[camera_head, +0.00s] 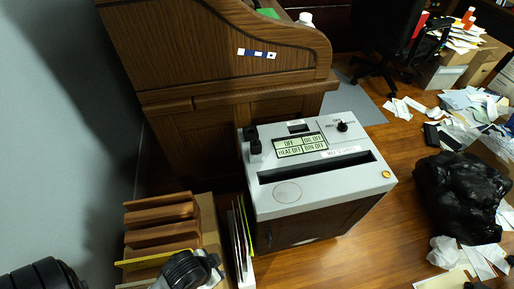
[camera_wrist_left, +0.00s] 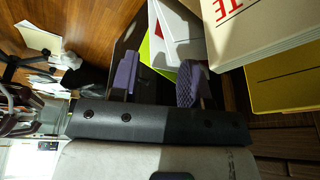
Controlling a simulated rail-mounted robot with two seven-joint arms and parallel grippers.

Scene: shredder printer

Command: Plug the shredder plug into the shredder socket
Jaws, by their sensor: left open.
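The shredder (camera_head: 335,188) has a light grey top and a dark cabinet. A small black part (camera_head: 251,139) stands at the left edge of its top; I cannot tell whether it is the plug or its cord. A dark recess (camera_head: 298,127) lies at the back of the top under a small label; I cannot tell whether it is the socket. My left wrist (camera_head: 187,268) shows at the bottom of the head view, front left of the shredder. In the left wrist view my left gripper (camera_wrist_left: 158,82) has its purple-padded fingers apart with no plug between them. My right gripper is out of view.
Brown folders (camera_head: 158,232) stand in a box left of the shredder, by the wall. A wooden desk (camera_head: 215,60) is behind it. A black bag (camera_head: 460,195) and scattered papers lie at the right. Books (camera_wrist_left: 270,30) are close to the left gripper.

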